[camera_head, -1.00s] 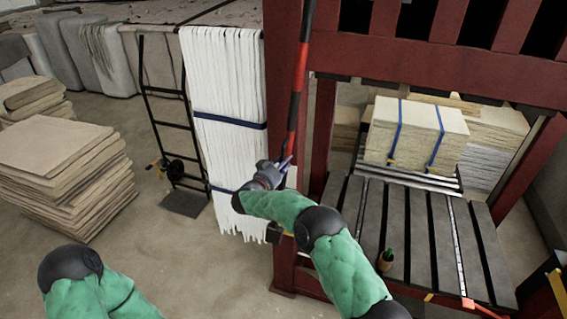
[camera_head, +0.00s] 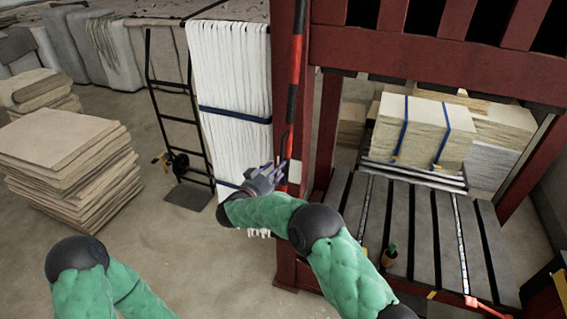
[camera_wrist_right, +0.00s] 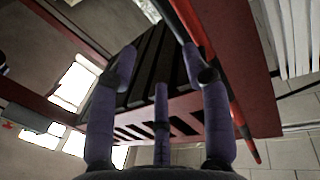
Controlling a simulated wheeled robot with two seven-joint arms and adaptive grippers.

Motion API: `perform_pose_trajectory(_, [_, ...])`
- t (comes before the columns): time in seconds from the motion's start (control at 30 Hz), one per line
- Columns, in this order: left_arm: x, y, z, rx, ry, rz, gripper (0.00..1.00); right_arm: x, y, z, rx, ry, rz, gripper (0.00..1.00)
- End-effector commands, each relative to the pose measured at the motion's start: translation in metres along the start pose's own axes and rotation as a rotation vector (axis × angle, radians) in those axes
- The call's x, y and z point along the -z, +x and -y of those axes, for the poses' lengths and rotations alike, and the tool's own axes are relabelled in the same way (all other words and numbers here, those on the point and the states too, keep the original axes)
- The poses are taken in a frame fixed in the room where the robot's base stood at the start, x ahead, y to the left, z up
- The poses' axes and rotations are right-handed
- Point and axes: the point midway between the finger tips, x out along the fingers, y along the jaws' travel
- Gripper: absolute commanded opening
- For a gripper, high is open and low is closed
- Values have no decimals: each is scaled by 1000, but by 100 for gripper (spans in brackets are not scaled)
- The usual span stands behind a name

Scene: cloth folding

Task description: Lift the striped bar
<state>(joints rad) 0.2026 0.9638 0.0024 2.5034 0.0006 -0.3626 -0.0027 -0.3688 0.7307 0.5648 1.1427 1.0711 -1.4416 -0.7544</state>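The striped bar (camera_head: 296,50), red and black, stands nearly upright in front of the red frame's post in the head view. It also crosses the right wrist view (camera_wrist_right: 237,108) at a slant, passing behind the finger on the right. My right gripper (camera_head: 275,172) is beside the bar's lower part, on its left in the head view. In the wrist view its purple fingers (camera_wrist_right: 160,55) are spread apart with nothing between them. I cannot tell whether a finger touches the bar. Only part of my left arm shows at the lower left; its gripper is out of view.
The red press frame (camera_head: 430,62) and its slatted bed (camera_head: 415,215) stand to the right, with a strapped bale (camera_head: 415,130) on it. White hanging cloth (camera_head: 232,80) and a black hand truck (camera_head: 178,118) are left of the bar. Stacked sheets (camera_head: 65,160) are farther left.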

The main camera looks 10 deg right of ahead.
Motion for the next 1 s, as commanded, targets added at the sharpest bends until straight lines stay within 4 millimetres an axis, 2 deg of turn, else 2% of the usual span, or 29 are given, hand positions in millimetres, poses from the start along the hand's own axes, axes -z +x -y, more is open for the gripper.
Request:
perform_pose_trajectory(0.1, [0,0,0,0,0,0,40,0,-19,1,2,0,1,49])
perform_pose_trajectory(0.3, [0,0,0,0,0,0,40,0,-34,0,0,-1,1,49])
perform_pose_trajectory(0.83, [0,1,0,0,0,0,40,-2,-35,0,2,-2,2,49])
perform_pose_trajectory(0.93, [0,7,2,0,0,0,40,-20,-30,-3,29,-13,18,49])
perform_pose_trajectory(1.0, [1,15,5,0,0,0,40,-49,-24,-8,73,-32,47,49])
